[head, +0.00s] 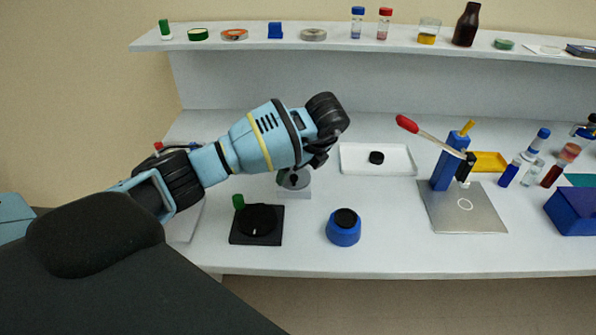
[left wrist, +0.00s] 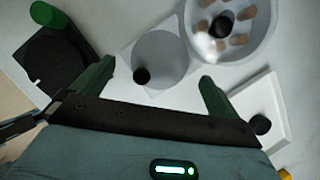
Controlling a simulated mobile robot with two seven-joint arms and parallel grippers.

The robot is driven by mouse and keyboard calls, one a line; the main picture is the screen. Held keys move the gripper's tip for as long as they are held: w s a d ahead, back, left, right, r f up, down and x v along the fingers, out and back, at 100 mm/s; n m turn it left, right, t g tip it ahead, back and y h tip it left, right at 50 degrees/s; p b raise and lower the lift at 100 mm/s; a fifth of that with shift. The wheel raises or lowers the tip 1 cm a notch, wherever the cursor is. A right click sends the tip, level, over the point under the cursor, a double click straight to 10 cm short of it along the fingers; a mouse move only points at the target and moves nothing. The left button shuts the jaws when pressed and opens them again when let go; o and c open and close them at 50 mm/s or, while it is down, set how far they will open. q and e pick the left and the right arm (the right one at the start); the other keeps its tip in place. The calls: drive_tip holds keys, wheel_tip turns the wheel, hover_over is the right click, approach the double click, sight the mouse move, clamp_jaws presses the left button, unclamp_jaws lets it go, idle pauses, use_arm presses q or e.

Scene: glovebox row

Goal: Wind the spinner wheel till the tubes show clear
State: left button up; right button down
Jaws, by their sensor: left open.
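The spinner's grey wheel (left wrist: 160,58) lies on a pale base in the left wrist view, with a small black knob (left wrist: 141,76) near its edge. Beside it is a round white bowl (left wrist: 196,35) with a dark hub and several brownish tubes (left wrist: 239,40). In the head view only part of the wheel (head: 294,180) shows; my arm hides the bowl. My left gripper (head: 318,156) is above the spinner; its green fingers (left wrist: 155,84) are open and apart, with the knob between them in the picture. I cannot tell whether they touch it. My right gripper is out of view.
A black square device (head: 270,238) with a green knob stands front left, and a blue round pot (head: 343,230) to its right. A white tray (head: 400,171) is behind. A blue stand on a metal plate (head: 485,215) is at right. A loaded shelf (head: 230,43) runs behind.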

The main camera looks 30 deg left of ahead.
use_arm(q)
drive_tip(key=shift+x, duration=1.4)
drive_tip(key=c, duration=1)
